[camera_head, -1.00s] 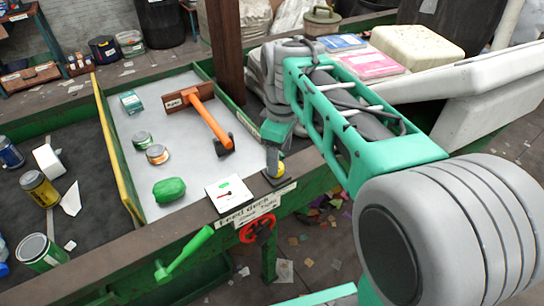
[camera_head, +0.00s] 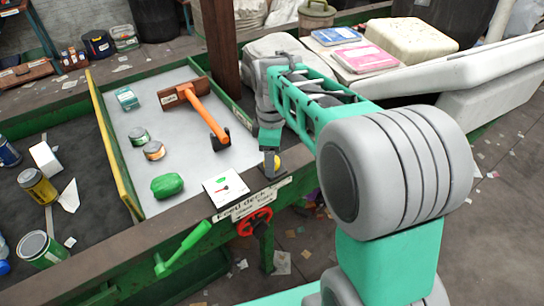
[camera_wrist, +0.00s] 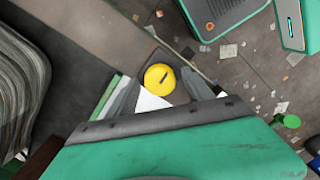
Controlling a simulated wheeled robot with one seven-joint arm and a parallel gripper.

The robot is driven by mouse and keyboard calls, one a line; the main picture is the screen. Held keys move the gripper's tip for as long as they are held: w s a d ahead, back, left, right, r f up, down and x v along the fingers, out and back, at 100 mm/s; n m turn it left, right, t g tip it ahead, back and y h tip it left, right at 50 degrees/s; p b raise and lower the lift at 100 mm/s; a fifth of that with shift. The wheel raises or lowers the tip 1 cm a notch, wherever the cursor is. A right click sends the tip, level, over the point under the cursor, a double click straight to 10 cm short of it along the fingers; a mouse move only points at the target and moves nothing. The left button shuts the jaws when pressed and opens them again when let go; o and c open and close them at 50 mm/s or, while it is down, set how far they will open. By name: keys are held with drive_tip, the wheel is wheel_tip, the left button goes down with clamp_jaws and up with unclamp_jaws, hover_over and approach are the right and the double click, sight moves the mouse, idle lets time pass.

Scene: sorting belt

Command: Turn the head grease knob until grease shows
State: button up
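The head grease knob is a round yellow knob with a dark slot on top. It shows in the wrist view (camera_wrist: 159,77), and a bit of its yellow shows in the head view (camera_head: 277,164) at the corner of the green deck. My gripper (camera_head: 268,168) points down over that corner and hides most of the knob. In the wrist view my gripper's two grey fingers (camera_wrist: 158,88) stand apart on either side of the knob, with what look like gaps to it. I can make out no grease.
A white card (camera_head: 226,188) lies on the rail beside the knob. Below are a red handwheel (camera_head: 254,222) and a green lever (camera_head: 183,248). A brown post (camera_head: 221,55) stands behind.

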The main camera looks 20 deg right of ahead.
drive_tip(key=c, duration=1.2)
drive_tip(key=shift+c, duration=0.2)
drive_tip(key=shift+m, duration=0.4)
drive_tip(key=m, duration=0.4)
drive_tip(key=shift+r+m+p, duration=0.1)
drive_tip(key=shift+m+p, duration=0.2)
drive_tip(key=shift+m, duration=2.2)
drive_tip(key=o, duration=1.4)
drive_tip(key=shift+c, duration=0.2)
